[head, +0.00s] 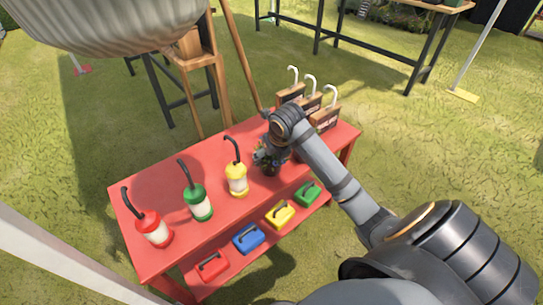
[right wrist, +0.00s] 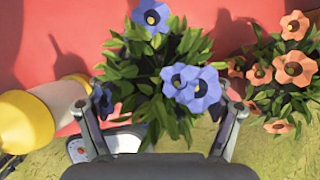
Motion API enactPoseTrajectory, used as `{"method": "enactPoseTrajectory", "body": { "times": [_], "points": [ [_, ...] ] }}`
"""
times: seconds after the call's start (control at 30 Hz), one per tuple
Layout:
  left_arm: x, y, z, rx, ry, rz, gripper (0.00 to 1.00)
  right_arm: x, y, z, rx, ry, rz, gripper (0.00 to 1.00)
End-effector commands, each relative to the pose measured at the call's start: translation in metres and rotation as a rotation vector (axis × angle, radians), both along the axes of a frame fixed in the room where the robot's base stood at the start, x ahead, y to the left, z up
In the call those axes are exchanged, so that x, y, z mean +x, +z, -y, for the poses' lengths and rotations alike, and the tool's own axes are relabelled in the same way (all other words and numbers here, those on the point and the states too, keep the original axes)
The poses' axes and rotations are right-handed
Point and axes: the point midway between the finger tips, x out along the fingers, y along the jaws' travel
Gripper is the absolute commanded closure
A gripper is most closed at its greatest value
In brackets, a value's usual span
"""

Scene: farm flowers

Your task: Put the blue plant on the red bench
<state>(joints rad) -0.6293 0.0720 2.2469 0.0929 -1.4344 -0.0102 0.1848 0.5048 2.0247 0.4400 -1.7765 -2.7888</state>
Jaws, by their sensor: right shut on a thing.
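The blue plant (right wrist: 180,80), with blue flowers and dense green leaves, fills the middle of the right wrist view. In the head view the plant (head: 269,167) is small and partly covered by my gripper. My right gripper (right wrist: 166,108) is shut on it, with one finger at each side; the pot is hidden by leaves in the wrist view. In the head view my right gripper (head: 270,150) is over the right half of the red bench (head: 165,193). I cannot tell whether the plant touches the bench top. My left gripper is not in view.
Red (head: 153,229), green (head: 198,203) and yellow (head: 236,180) lanterns stand along the bench. An orange-flowered plant (right wrist: 285,75) is right of the blue one. Crates with white handles (head: 325,118) stand at the bench's far end. Small coloured boxes (head: 248,238) sit on the lower shelf.

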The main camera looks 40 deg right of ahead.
Motion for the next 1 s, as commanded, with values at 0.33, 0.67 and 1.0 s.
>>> {"method": "enactPoseTrajectory", "body": {
  "times": [0.33,0.67,1.0],
  "points": [
    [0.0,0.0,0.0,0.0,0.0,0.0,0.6,0.0,-0.001,0.0,0.0,0.0,-0.001,0.0],
    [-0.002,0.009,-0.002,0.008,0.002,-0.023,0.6,-0.005,0.019,0.0,-0.002,0.001,0.002,0.0],
    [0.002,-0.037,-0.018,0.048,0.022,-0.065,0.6,-0.035,0.092,-0.005,-0.004,0.002,0.0,0.0]
  ]
}}
